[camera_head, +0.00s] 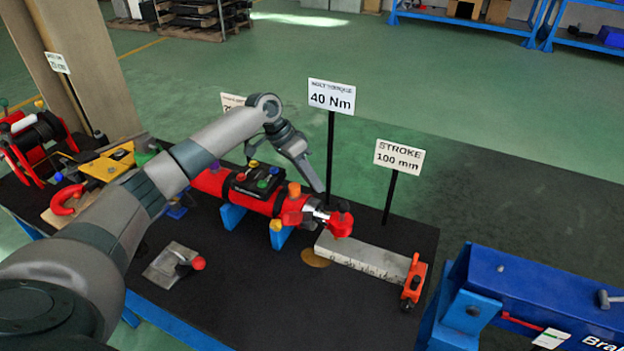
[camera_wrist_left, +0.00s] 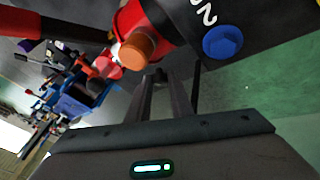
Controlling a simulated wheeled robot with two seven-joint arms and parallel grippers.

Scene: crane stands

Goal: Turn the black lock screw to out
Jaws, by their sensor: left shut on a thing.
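A red cylinder (camera_head: 215,181) lies on blue supports on the black-topped table. Its right end has red parts and a bright metal section (camera_head: 320,213). My left gripper (camera_head: 319,188) comes down over this end from behind. In the left wrist view the two fingers (camera_wrist_left: 161,78) are nearly together, beside an orange cap (camera_wrist_left: 138,46). They are shut on a small part at their tips, which seems to be the black lock screw; the fingers and dark background hide most of it. My right gripper is not in view.
A black block with coloured knobs (camera_head: 254,182) sits on the cylinder. Signs on posts, "40 Nm" (camera_head: 331,96) and "STROKE 100 mm" (camera_head: 399,157), stand behind. A grey scale bar (camera_head: 362,257) lies in front right. A plate with a red-knobbed lever (camera_head: 174,262) lies front left.

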